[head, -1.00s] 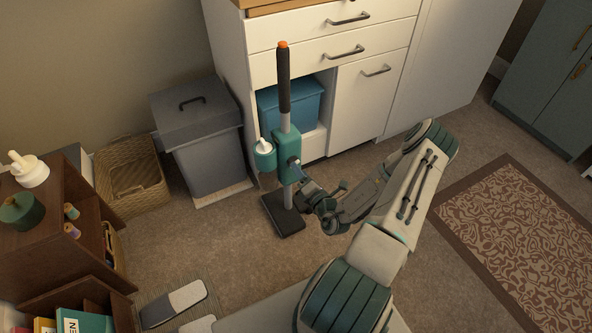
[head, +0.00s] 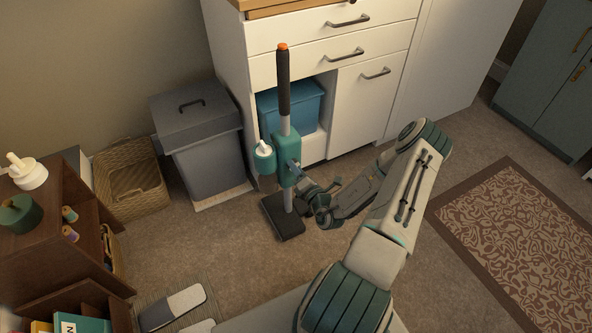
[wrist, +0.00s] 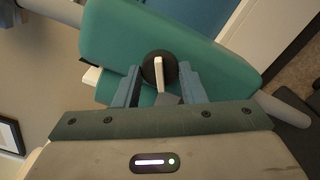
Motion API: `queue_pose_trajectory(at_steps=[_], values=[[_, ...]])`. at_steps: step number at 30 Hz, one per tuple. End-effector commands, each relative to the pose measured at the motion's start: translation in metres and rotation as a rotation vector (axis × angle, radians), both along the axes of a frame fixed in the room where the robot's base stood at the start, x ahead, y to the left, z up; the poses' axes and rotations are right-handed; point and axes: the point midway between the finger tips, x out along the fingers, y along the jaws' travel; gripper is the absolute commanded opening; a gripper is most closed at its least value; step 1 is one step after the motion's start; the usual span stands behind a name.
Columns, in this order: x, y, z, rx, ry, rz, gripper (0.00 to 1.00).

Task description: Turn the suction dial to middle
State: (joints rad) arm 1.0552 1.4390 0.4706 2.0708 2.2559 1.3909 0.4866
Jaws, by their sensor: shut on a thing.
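The vacuum cleaner (head: 287,157) stands upright in front of the white cabinet, with a teal body, a dark handle with an orange top and a black floor head (head: 283,216). In the wrist view its teal body (wrist: 120,40) lies tilted across the picture. The suction dial (wrist: 158,66) is a dark round knob with a pale raised bar, on the body's face. My gripper (wrist: 160,90) is at the dial, its two fingers on either side of the bar and shut on it. In the head view my gripper (head: 298,174) reaches the vacuum's right side. Dial markings cannot be seen.
A grey lidded bin (head: 200,135) and a wicker basket (head: 130,180) stand left of the vacuum. A brown shelf (head: 60,240) is at the left. The white cabinet (head: 375,105) is close behind. Open carpet lies in front, with a patterned rug (head: 520,240) at right.

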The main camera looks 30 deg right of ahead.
Motion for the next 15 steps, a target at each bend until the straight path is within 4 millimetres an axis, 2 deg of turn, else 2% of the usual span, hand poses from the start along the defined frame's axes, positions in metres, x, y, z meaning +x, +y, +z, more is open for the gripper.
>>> queue_pose_trajectory(at_steps=[8,15], values=[[-0.0001,-0.0001,0.0027,-0.109,-0.001,0.002,0.14],[-0.0003,-0.0001,0.0039,-0.307,-0.008,0.002,0.14]])
